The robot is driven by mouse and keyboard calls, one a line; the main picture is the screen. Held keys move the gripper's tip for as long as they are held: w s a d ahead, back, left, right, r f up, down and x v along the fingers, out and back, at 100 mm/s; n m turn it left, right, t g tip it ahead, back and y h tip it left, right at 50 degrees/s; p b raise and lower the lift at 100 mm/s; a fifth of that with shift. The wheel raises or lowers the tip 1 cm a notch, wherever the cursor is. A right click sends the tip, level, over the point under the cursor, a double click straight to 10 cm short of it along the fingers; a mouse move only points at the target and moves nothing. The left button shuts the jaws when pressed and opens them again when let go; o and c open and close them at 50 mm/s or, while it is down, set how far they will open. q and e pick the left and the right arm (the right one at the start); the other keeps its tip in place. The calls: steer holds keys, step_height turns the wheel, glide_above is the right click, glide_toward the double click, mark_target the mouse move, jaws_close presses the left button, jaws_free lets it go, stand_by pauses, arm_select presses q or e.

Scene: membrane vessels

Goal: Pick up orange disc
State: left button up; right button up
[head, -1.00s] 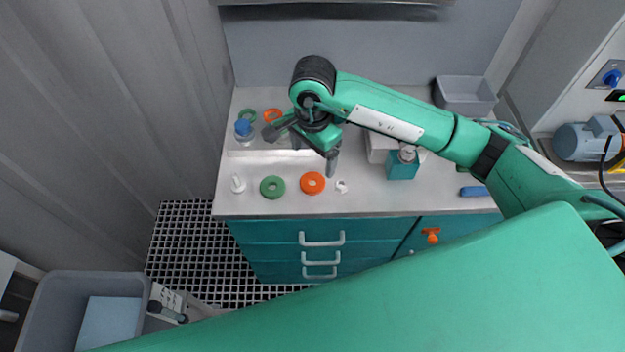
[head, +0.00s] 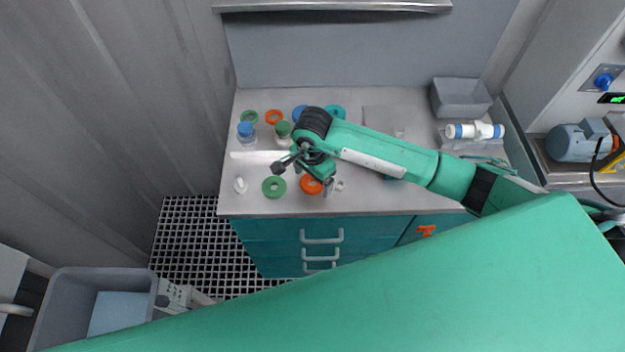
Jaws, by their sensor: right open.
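The orange disc (head: 308,187), a flat ring, lies near the front of the metal bench top, just right of a green disc (head: 273,187). My right gripper (head: 313,179) is open and points down above the orange disc. One finger covers its right part. I cannot tell whether the fingers reach down around the disc or stay above it. A second orange ring (head: 273,117) lies at the back of the bench beside a green ring (head: 249,117). My left gripper is not in view.
A small white part (head: 240,185) stands left of the green disc, and another (head: 340,186) lies close right of the gripper. Blue-capped (head: 246,131) and green-capped (head: 283,133) vessels stand behind. A grey bin (head: 461,98) sits at the back right.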

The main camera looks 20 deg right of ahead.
steer(key=c, duration=1.1)
steer(key=shift+r, duration=0.15)
steer(key=shift+r+b, duration=2.4)
steer(key=shift+r, duration=7.5)
